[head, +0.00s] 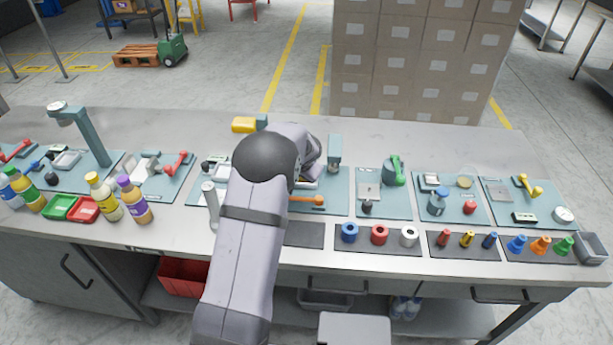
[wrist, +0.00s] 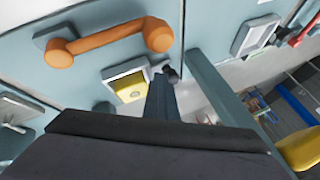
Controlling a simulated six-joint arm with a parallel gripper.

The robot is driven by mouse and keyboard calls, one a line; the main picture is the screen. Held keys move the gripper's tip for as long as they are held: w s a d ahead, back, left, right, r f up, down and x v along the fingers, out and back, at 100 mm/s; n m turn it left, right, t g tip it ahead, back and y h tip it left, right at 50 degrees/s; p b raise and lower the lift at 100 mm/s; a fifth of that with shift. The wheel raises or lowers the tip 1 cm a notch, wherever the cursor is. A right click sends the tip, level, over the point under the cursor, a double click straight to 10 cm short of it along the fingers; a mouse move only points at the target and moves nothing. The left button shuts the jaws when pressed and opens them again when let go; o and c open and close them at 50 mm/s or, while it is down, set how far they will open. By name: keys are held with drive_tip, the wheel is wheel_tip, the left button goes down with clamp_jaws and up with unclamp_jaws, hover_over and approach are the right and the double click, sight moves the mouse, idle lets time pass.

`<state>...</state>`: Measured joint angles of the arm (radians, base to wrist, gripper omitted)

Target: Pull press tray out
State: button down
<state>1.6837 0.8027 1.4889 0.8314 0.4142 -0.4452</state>
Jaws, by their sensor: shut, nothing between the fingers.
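The press shows in the head view as a teal post (head: 334,152) on a teal board, right of my arm's wrist. In the wrist view, a teal upright (wrist: 215,85) stands beside my fingers. A small pale tray (wrist: 126,84) with a yellow square in it, probably the press tray, lies on the board in the wrist view. My gripper (wrist: 162,95) is shut and empty, close to the right side of this tray; I cannot tell whether they touch. My arm hides the gripper in the head view.
An orange handle (wrist: 110,42) lies near the tray; it also shows in the head view (head: 307,201). A yellow block (head: 244,125) is behind my arm. Bottles (head: 134,200) stand left and colored rings (head: 379,234) right. The bench's back strip is largely clear.

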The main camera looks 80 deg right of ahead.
drive_tip(key=shift+w+r, duration=0.1)
drive_tip(key=shift+w, duration=0.25)
drive_tip(key=shift+s+a+r, duration=0.1)
drive_tip(key=shift+a+r, duration=0.05)
drive_tip(key=shift+r, duration=0.25)
drive_tip(key=v, duration=0.9)
drive_tip(key=shift+s+p, duration=0.35)
drive_tip(key=shift+p, duration=0.05)
drive_tip(key=shift+a+f, duration=0.1)
